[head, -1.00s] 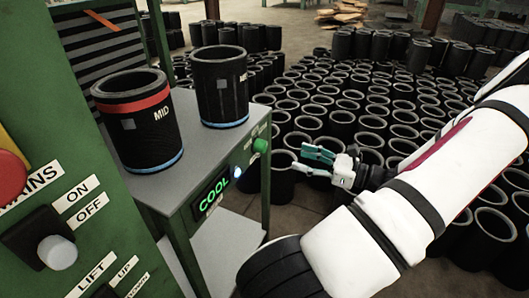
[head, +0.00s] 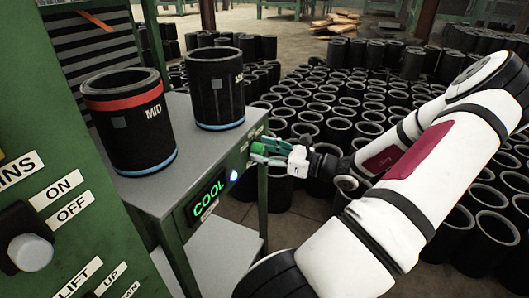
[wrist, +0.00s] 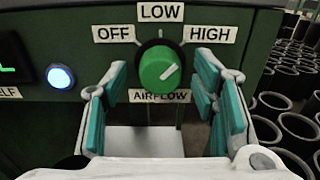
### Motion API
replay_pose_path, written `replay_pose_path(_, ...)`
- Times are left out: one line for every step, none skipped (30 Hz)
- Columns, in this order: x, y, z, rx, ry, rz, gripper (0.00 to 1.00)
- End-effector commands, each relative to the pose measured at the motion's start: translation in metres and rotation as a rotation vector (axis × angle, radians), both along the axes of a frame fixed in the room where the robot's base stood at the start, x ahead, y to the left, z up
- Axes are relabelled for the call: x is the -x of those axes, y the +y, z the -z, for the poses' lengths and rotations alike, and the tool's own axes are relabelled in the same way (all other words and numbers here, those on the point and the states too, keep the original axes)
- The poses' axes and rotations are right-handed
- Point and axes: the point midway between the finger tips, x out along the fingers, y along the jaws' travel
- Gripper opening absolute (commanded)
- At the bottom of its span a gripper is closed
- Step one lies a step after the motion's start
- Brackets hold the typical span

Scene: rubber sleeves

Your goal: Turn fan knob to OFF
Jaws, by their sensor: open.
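The round green fan knob (wrist: 160,68) is on the table's front panel in the wrist view, above an AIRFLOW label. Its white mark points up and right, toward the HIGH label (wrist: 209,34). The OFF label (wrist: 115,34) is at its upper left and the LOW label (wrist: 159,12) is above it. My gripper (wrist: 165,90) is open, with one teal finger on each side of the knob and a visible gap to each. In the head view my gripper (head: 270,150) is at the table's right front corner and largely hides the knob.
A lit COOL display (head: 206,198) and a glowing blue button (wrist: 60,76) are left of the knob. Two black sleeves, one marked MID (head: 130,128), stand on the grey table (head: 195,152). Many sleeves crowd the floor behind and right. A green control cabinet (head: 85,165) stands at left.

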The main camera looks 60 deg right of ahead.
Motion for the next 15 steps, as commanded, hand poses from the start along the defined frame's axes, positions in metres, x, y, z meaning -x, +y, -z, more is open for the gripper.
replay_pose_path(0.0001, 0.0000, 0.0000, 0.000, 0.000, 0.000, 0.53)
replay_pose_path(0.0001, 0.0000, 0.0000, 0.000, 0.000, 0.000, 0.53)
replay_pose_path(0.0001, 0.0001, 0.0000, 0.000, 0.000, 0.000, 0.44)
replay_pose_path(0.0001, 0.0001, 0.0000, 0.000, 0.000, 0.000, 0.37)
replay_pose_path(0.0001, 0.0001, 0.0000, 0.000, 0.000, 0.000, 0.31)
replay_pose_path(0.0002, 0.0001, 0.0000, 0.000, 0.000, 0.000, 0.22)
replay_pose_path(0.0002, 0.0001, 0.0000, 0.000, 0.000, 0.000, 0.15)
replay_pose_path(0.0002, 0.0001, 0.0000, 0.000, 0.000, 0.000, 0.08)
replay_pose_path(0.0002, 0.0001, 0.0000, 0.000, 0.000, -0.001, 0.05)
replay_pose_path(0.0002, 0.0002, 0.0000, 0.000, 0.000, -0.001, 0.05)
replay_pose_path(0.0002, 0.0002, 0.0001, 0.000, 0.000, -0.001, 0.05)
replay_pose_path(0.0002, 0.0002, 0.0001, 0.000, 0.000, -0.001, 0.05)
replay_pose_path(0.0002, 0.0002, 0.0000, 0.001, 0.000, -0.001, 0.05)
replay_pose_path(0.0001, 0.0003, 0.0000, 0.002, 0.000, -0.001, 0.05)
replay_pose_path(0.0001, 0.0003, 0.0000, 0.006, 0.000, -0.001, 0.05)
